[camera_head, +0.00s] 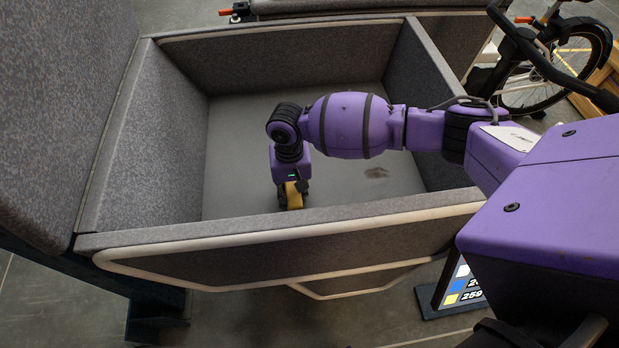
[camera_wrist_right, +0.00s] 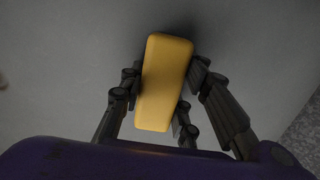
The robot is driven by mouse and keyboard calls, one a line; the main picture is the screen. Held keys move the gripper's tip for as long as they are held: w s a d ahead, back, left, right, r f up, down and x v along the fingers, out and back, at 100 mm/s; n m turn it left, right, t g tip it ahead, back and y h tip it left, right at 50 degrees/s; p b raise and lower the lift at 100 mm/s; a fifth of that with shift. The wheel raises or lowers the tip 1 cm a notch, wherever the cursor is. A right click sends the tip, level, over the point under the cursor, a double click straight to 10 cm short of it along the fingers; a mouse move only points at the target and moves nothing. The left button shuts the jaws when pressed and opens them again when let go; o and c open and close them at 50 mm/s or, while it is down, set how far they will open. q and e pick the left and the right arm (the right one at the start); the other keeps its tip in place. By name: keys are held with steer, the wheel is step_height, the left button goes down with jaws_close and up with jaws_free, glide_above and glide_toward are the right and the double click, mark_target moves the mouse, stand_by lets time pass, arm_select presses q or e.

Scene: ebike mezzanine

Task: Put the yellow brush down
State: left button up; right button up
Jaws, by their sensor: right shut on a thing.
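The yellow brush (camera_wrist_right: 165,80) is between the fingers of my right gripper (camera_wrist_right: 168,92), which is shut on it. In the head view the brush (camera_head: 294,196) shows as a small yellow block, low inside a grey padded box, close to its front wall. My right gripper (camera_head: 291,192) points down there, partly hidden by its own wrist and the wall. In the wrist view the grey floor of the box lies behind the brush. I cannot tell whether the brush touches the floor. My left gripper is not in view.
The grey padded box (camera_head: 290,226) has raised walls on all sides around my right gripper. A bicycle wheel (camera_head: 555,65) stands beyond the box at the upper right.

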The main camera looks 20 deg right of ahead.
mark_target(292, 185)
steer(key=shift+w, duration=0.1)
steer(key=shift+f, duration=0.15)
steer(key=o, duration=1.1)
steer(key=shift+o, duration=0.2)
steer(key=shift+r, duration=0.35)
steer(key=r, duration=0.3)
steer(key=r+p, duration=0.1)
steer(key=r, duration=0.3)
steer(key=w+r, duration=0.1)
steer(key=r, duration=0.2)
steer(key=shift+w+d+r, duration=0.1)
steer(key=shift+d+r, duration=0.05)
steer(key=shift+r, duration=0.75)
